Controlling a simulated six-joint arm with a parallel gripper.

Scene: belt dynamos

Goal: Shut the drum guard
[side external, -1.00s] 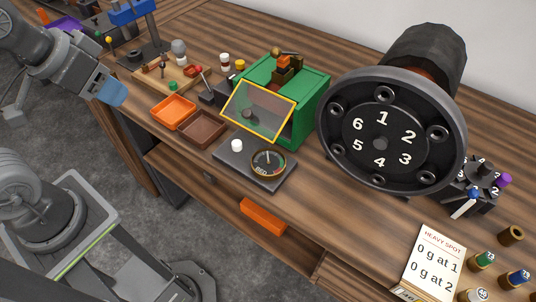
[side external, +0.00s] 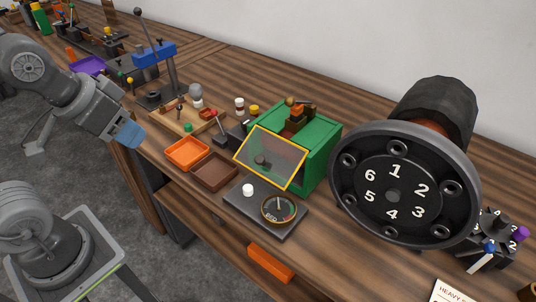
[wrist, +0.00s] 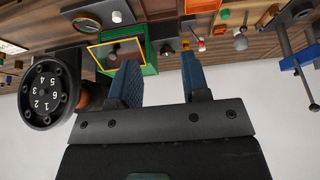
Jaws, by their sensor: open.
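The drum guard appears to be the clear panel in a yellow frame (side external: 271,157) on the front of a green housing (side external: 318,160). It leans at a slant, and a small dark round part shows through it. The guard (wrist: 118,53) and green housing (wrist: 150,56) also show upside down in the wrist view. My gripper (side external: 128,136) is open and empty, with blue fingers, to the left of the guard and apart from it. Both fingers show in the wrist view (wrist: 159,78).
A big black numbered wheel (side external: 395,195) stands right of the housing. An orange tray (side external: 187,153), a brown tray (side external: 214,172) and a gauge plate (side external: 265,209) sit at the bench front. A blue-topped press (side external: 155,54) stands at the back left.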

